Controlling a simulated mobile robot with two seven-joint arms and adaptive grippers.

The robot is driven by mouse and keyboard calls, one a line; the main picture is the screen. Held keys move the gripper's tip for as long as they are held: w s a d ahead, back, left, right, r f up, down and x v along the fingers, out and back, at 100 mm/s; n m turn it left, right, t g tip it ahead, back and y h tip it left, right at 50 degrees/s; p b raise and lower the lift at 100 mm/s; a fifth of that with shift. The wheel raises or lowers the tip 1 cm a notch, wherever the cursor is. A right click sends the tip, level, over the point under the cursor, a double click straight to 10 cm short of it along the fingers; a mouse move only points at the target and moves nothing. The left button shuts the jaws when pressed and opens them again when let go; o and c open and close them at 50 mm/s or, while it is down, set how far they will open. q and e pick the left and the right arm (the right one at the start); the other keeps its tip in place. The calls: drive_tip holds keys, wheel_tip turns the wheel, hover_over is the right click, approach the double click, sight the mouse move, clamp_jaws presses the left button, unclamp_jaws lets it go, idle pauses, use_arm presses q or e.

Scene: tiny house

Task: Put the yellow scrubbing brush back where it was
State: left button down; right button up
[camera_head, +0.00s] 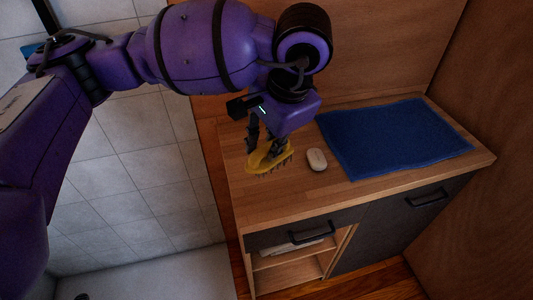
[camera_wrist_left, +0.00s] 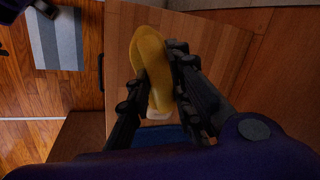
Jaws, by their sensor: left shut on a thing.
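The yellow scrubbing brush (camera_head: 262,161) is at the left part of the wooden counter top in the head view, its bristles facing down. My left gripper (camera_head: 267,148) is shut on it from above. I cannot tell whether the bristles touch the counter or hang just over it. In the left wrist view the brush (camera_wrist_left: 151,60) lies between the two black fingers of my left gripper (camera_wrist_left: 158,88), which hide part of its sides. My right gripper is not in view.
A small white soap-like object (camera_head: 317,159) lies just right of the brush. A blue towel (camera_head: 395,138) covers the counter's right part. The counter (camera_head: 285,205) is bare in front. Below are a dark door with a handle (camera_head: 428,197) and an open shelf (camera_head: 290,262).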

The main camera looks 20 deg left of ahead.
use_arm(q)
drive_tip(key=shift+w+a+f, duration=0.45)
drive_tip(key=shift+w+f, duration=0.65)
drive_tip(key=shift+f, duration=0.55)
drive_tip(key=shift+w+a+f, duration=0.45)
drive_tip(key=shift+w+f, duration=0.6)
drive_tip(key=shift+f, duration=0.6)
drive_tip(key=shift+w+a+f, duration=0.45)
drive_tip(key=shift+w+f, duration=0.65)
drive_tip(key=shift+f, duration=0.55)
drive_tip(key=shift+f, duration=0.2)
drive_tip(key=c, duration=1.9)
unclamp_jaws()
drive_tip(key=shift+c, duration=0.2)
drive_tip(key=o, duration=0.4)
